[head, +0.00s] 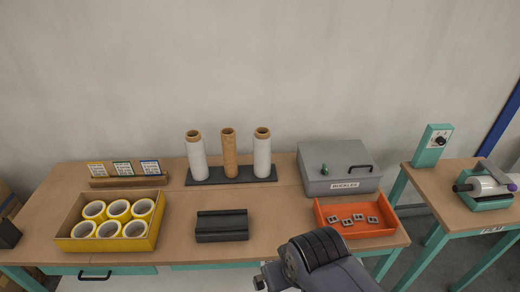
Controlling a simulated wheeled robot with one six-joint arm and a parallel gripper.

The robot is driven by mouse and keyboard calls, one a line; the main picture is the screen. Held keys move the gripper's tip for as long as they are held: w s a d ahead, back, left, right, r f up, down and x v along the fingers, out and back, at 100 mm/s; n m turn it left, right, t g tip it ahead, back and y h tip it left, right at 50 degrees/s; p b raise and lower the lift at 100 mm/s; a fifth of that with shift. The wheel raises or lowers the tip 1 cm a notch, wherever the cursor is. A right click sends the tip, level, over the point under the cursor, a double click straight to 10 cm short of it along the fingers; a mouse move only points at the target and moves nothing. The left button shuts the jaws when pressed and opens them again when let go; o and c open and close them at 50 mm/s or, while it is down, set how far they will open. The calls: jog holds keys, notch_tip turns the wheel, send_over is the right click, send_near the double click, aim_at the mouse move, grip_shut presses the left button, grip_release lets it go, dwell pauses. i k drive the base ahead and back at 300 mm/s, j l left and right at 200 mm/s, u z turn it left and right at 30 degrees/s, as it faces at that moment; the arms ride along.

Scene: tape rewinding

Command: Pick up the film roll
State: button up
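On a dark base plate (205,181) at the back of the wooden table stand two upright white film rolls with brown cores, one on the left (198,160) and one on the right (262,158). A bare brown core (230,157) stands between them. Another white roll (488,187) lies sideways in the green machine on the right table. I cannot tell which roll is meant. A grey and black part of my arm shows at the bottom, apart from all the rolls. My gripper's fingers are not in view.
A yellow box (108,243) of tape rolls is at left, a black block (221,226) at the middle front. A grey buckles case (338,168) and orange tray (355,231) with several buckles are at right. Cards stand in a wooden holder (127,181). Bare table lies between.

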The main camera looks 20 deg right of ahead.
aim_at(262, 138)
jog(key=i+z, duration=0.2)
jog(key=i, duration=0.25)
jog(key=i+j+z, duration=0.25)
jog(key=i, duration=0.2)
jog(key=l, duration=0.1)
